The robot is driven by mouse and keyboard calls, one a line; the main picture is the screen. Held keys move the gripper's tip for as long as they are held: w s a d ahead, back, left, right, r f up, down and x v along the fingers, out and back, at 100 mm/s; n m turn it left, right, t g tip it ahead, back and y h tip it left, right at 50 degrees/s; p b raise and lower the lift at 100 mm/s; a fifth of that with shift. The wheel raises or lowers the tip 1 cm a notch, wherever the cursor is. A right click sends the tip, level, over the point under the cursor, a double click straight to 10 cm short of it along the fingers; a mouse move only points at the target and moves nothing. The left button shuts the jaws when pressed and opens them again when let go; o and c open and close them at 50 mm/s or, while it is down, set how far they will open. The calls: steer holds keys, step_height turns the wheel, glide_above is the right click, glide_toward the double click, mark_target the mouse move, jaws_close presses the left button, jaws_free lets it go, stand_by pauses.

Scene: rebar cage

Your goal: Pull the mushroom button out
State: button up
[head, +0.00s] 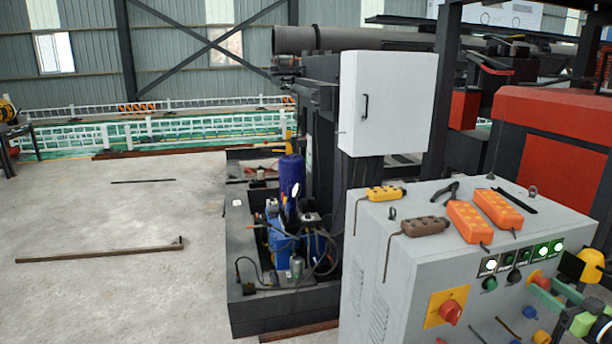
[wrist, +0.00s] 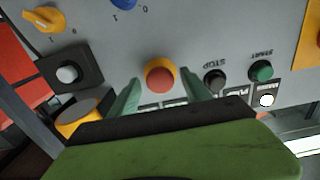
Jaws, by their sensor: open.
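The mushroom button is a round red cap on a yellow-orange collar (wrist: 160,78), set in the grey panel, in the middle of the wrist view. In the head view it shows small and partly covered near the panel's right side (head: 536,277). My gripper (wrist: 160,88) has two pale green fingers standing apart, one on each side of the button. Whether they touch the cap cannot be told. Nothing is held. In the head view my gripper (head: 541,290) reaches in from the right edge, in front of the panel.
Black STOP (wrist: 215,80) and green START (wrist: 261,70) buttons sit close beside the mushroom button. A blue knob (head: 530,312) and a red rotary switch (head: 450,312) on a yellow plate are nearby. Orange pendants (head: 468,222) lie on the grey cabinet top (head: 375,215).

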steer(key=v, duration=0.7)
steer(key=shift+s, duration=0.25)
